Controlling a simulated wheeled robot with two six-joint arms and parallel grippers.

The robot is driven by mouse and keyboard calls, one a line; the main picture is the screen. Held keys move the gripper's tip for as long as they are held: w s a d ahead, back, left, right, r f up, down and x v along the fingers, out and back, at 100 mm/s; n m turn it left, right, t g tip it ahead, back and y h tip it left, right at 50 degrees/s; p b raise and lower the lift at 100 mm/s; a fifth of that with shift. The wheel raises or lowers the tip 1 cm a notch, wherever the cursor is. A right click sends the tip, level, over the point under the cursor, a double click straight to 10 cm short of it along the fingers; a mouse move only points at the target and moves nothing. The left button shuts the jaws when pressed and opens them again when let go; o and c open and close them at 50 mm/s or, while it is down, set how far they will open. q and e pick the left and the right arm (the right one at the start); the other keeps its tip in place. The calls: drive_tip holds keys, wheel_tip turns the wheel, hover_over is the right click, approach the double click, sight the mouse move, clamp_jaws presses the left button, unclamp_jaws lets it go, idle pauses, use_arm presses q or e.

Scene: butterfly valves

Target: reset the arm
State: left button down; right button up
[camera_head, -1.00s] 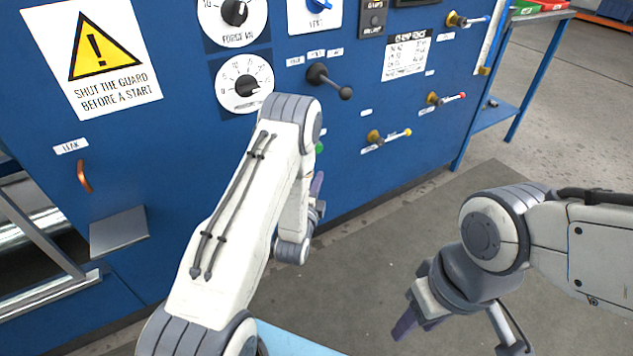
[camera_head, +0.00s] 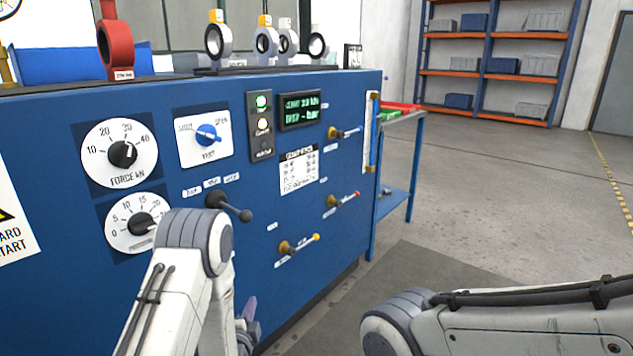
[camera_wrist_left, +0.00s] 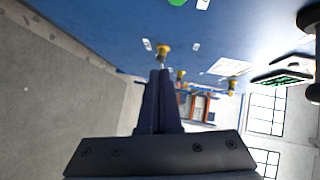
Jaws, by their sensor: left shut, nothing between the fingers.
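My left gripper (camera_head: 248,310) shows low in the head view, partly hidden behind my left arm's white links. It is in front of the blue cabinet's lower face. In the left wrist view its two dark fingers (camera_wrist_left: 158,100) are together, with nothing between them. A brass fitting (camera_wrist_left: 163,50) appears just beyond the fingertips; I cannot tell how far off it is. My right arm comes in at the lower right, with its gripper outside the picture.
The blue cabinet (camera_head: 240,235) carries dials, a black lever (camera_head: 228,206) near my left arm, and brass valves with coloured handles, one yellow-tipped (camera_head: 298,244). Valve bodies stand on top. A blue side stand (camera_head: 412,160) is beyond its right end. Open floor lies to the right.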

use_arm(q)
drive_tip(key=s+d+r+n+g+h, duration=0.2)
drive_tip(key=s+d+r+g, duration=0.15)
drive_tip(key=s+d, duration=0.35)
drive_tip(key=s+d+r+n+g+h, duration=0.1)
drive_tip(key=s+d+r+n+g, duration=0.3)
drive_tip(key=d, duration=0.5)
drive_tip(key=s+a+r+n+g+y, duration=0.1)
drive_tip(key=s+r+g, duration=0.25)
drive_tip(key=s, duration=0.85)
drive_tip(key=s+a+r+n+g+y, duration=0.1)
drive_tip(key=s+r+g, duration=0.3)
drive_tip(key=s, duration=0.9)
wheel_tip(320, 180, up, 33)
drive_tip(key=p, duration=3.4)
drive_tip(key=shift+g, duration=0.4)
drive_tip(key=shift+w+f, duration=0.1)
drive_tip(key=shift+f, duration=0.05)
